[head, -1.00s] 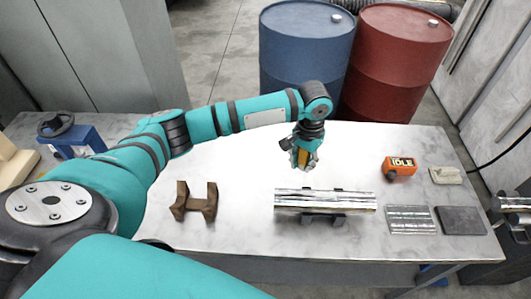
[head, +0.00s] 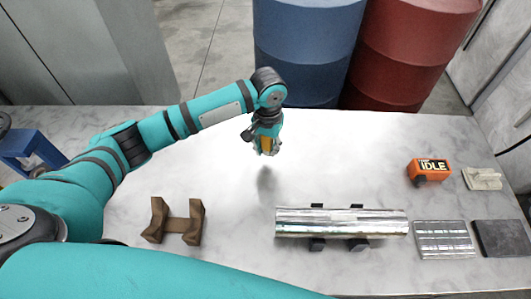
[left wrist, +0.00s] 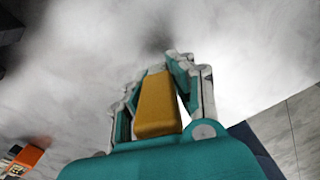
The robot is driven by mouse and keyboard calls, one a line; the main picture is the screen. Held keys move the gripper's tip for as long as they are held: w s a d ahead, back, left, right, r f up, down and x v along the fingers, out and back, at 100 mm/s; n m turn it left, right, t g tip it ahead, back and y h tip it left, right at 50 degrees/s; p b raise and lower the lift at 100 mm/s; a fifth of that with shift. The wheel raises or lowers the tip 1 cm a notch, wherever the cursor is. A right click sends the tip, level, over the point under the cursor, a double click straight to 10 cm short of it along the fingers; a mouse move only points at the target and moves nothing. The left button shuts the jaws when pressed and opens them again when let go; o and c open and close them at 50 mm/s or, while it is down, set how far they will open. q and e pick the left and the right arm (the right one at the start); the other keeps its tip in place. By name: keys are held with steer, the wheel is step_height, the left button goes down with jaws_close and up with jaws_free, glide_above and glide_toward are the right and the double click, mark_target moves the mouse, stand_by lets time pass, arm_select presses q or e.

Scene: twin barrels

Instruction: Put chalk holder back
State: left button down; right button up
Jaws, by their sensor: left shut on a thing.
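The chalk holder appears to be the yellow-orange block (head: 266,145) in my left gripper (head: 268,153). The gripper is shut on it above the back middle of the table, with a shadow on the tabletop below. In the left wrist view the yellow block (left wrist: 157,105) sits between the teal and grey fingers of my left gripper (left wrist: 162,75). The fingers hide part of it in the head view. My right gripper is not in view.
On the table (head: 345,150) are a brown cradle (head: 177,222), a shiny cylinder (head: 340,223) on dark supports, an orange IDLE box (head: 429,171), a pale block (head: 482,179), a ribbed metal plate (head: 444,240) and a dark slab (head: 499,238). Blue (head: 305,50) and red (head: 405,55) barrels stand behind.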

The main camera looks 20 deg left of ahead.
mark_target(267, 153)
arm_select(q)
step_height(267, 153, down, 3)
steer(key=shift+w+f, duration=0.1)
steer(key=shift+f, duration=0.6)
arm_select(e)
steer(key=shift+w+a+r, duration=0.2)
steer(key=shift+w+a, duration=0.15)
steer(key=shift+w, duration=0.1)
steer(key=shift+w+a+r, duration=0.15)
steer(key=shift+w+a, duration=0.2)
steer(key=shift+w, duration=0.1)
arm_select(q)
steer(key=c, duration=1.1)
jaws_free()
steer(key=shift+f, duration=0.1)
steer(key=shift+c, duration=0.2)
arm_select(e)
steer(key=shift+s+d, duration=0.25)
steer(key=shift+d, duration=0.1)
